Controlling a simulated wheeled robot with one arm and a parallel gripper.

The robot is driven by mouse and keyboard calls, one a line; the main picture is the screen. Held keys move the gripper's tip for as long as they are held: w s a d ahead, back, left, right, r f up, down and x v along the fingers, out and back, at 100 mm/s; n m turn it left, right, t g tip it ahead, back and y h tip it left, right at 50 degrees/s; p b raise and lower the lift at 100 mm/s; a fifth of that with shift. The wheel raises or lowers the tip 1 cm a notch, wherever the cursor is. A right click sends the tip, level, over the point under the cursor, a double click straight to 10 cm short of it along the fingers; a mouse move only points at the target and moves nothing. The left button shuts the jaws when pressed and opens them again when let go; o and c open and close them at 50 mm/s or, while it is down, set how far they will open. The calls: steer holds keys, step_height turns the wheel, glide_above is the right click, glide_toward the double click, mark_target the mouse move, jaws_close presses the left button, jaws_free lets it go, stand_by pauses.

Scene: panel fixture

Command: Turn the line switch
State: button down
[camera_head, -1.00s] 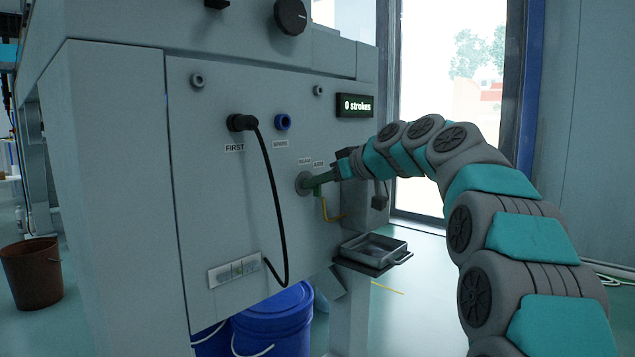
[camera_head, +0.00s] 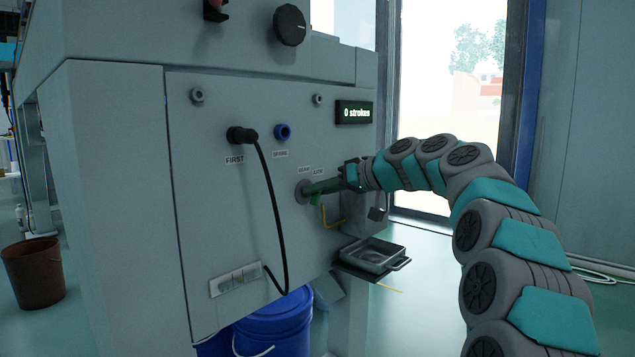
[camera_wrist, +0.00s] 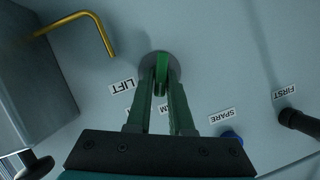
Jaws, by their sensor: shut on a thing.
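A round grey switch base (camera_head: 302,190) is on the panel, just below two small labels. It also shows in the wrist view (camera_wrist: 146,60) with a green handle (camera_wrist: 162,68) at its middle. My gripper (camera_wrist: 160,84) is shut on this green handle, one green finger on each side. In the head view my gripper (camera_head: 314,188) reaches in from the right to the base. One label beside it reads LIFT (camera_wrist: 122,86); another is partly hidden by the fingers. I see no label reading LINE.
A bent yellow rod (camera_head: 328,219) sticks out beside the switch. A black cable hangs from the FIRST plug (camera_head: 242,136); a blue SPARE socket (camera_head: 283,132) is beside it. A black knob (camera_head: 289,25) is above. A metal tray (camera_head: 372,255) juts out below. The display (camera_head: 353,112) reads 0 strokes.

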steer(key=shift+w+d+f+m+g+y+p, duration=0.1)
steer(key=shift+m+g+y+p, duration=0.2)
steer(key=shift+m+p, duration=0.4)
steer(key=shift+w+m+g+y+p, duration=0.1)
steer(key=shift+m+g+y+p, duration=0.1)
steer(key=shift+m+y+p, duration=0.35)
steer(key=shift+m, duration=0.25)
steer(key=c, duration=0.9)
jaws_free()
steer(key=shift+d, duration=0.1)
steer(key=v, duration=0.7)
steer(key=shift+s+d, duration=0.2)
steer(key=shift+d, duration=0.1)
